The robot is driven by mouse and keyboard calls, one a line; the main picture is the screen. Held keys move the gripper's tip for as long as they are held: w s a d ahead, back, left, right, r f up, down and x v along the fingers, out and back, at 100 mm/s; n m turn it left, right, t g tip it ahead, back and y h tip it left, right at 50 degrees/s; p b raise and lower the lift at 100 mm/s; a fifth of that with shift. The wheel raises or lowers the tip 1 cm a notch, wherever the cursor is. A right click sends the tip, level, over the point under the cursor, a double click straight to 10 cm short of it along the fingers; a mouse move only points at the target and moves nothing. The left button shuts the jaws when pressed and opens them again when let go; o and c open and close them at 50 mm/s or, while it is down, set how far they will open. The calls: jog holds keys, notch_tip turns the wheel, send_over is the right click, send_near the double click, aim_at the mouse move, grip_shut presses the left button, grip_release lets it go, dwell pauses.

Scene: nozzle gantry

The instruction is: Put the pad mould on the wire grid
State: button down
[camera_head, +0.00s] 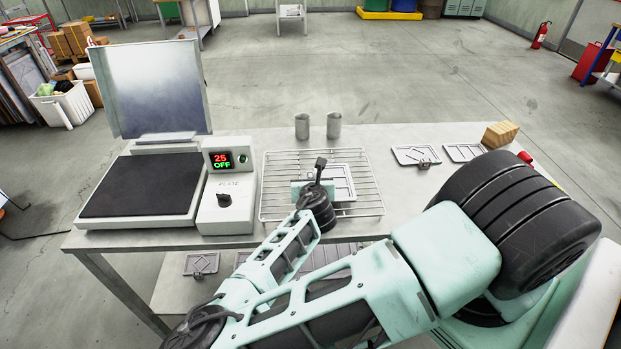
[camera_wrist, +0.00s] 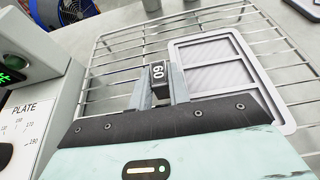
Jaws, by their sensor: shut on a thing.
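The pad mould (camera_head: 344,181) is a flat light-grey tray with raised divisions. It is over the wire grid (camera_head: 373,199), and I cannot tell whether it rests on the bars or hangs just above them. It also shows in the wrist view (camera_wrist: 222,72), to the right of my fingers, looking flat over the grid wires (camera_wrist: 112,62). My gripper (camera_wrist: 160,84) is shut on a dark block marked 60 (camera_wrist: 158,72), which looks like the mould's grip. In the head view my gripper (camera_head: 314,186) covers the mould's left part.
A hot plate with a raised lid (camera_head: 160,90) and a control box (camera_head: 228,195) reading 25 OFF stands left of the grid. Two metal cups (camera_head: 302,126) stand behind it. Two other moulds (camera_head: 405,152) (camera_head: 462,152) and a wooden block (camera_head: 500,135) lie at the right.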

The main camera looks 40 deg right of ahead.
jog(key=c, duration=1.3)
grip_release()
jog(key=shift+f, duration=0.1)
